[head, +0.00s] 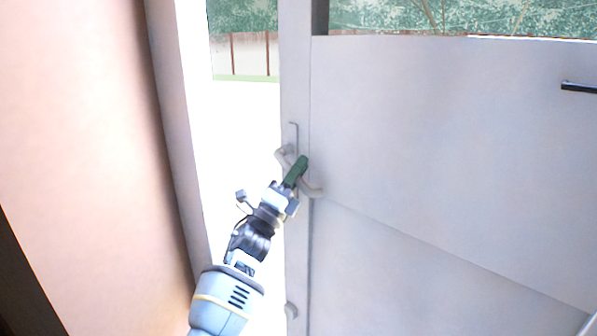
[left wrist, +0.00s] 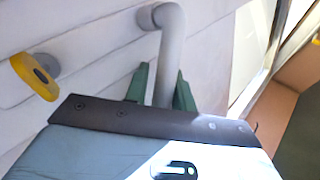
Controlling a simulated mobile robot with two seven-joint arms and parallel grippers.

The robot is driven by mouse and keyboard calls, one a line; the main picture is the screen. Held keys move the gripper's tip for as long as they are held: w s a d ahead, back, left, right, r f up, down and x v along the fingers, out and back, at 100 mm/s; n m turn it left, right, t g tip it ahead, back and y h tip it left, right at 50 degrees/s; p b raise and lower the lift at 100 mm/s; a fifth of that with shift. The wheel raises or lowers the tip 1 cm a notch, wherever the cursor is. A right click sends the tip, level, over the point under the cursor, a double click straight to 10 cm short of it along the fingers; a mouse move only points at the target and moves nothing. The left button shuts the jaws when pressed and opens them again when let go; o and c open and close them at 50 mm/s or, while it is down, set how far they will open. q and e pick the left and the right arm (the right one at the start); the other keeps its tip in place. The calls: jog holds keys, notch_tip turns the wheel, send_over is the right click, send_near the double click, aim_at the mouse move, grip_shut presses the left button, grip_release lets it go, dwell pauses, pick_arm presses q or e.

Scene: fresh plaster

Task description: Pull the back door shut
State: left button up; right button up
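The back door (head: 430,130) is a pale grey panel filling the right of the head view. It stands open, with a bright gap between its edge and the jamb (head: 180,130) on the left. A curved grey lever handle (head: 313,191) sits near its edge and shows large in the left wrist view (left wrist: 171,45). My left gripper (head: 299,168) is at this handle. My right gripper is in neither view.
A pinkish wall (head: 80,130) stands left of the opening. A fence (head: 245,54) and greenery show outside. A dark bar (head: 580,87) sticks out at the right of the door. The left wrist view shows a yellow-rimmed round knob (left wrist: 35,76) beside the handle.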

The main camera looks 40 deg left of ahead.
pick_arm(q)
notch_tip(320, 180, up, 4)
jog(key=shift+r+p, duration=0.1)
jog(key=shift+p, duration=0.25)
jog(key=s+d+r+p, duration=0.1)
jog(key=s+d, duration=0.7)
jog(key=s, duration=0.5)
jog(key=shift+s+d, duration=0.25)
jog(key=shift+s, duration=0.15)
